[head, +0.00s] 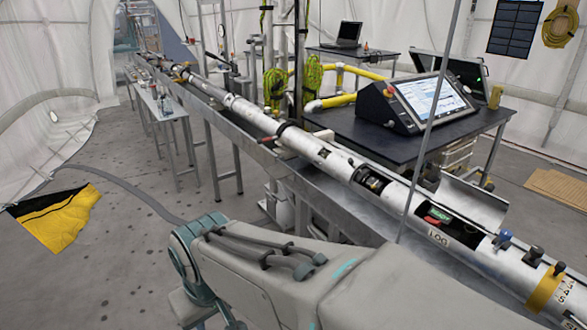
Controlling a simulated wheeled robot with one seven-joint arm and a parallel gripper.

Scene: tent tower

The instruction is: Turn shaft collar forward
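A long silvery tube assembly (325,155) lies along a metal trough (350,212), running from the far left to the near right in the head view. Dark ring-like bands sit around it, one near mid-length (283,129). I cannot tell which part is the shaft collar. Near the right, a cutaway (436,216) in the tube shows red and green parts inside, beside a "LOG" label (438,237). A blue-topped knob (503,237) and dark knobs stand on the tube farther right. My arm crosses the bottom foreground, in front of the trough. My gripper is not visible.
A dark table (375,132) with a sloped touchscreen console (420,98) stands behind the tube. A narrow side table (160,98) stands left of the trough. A thin pole (428,125) rises in front of the tube. Left floor is mostly open, with a yellow-black mat (58,220) and a grey hose.

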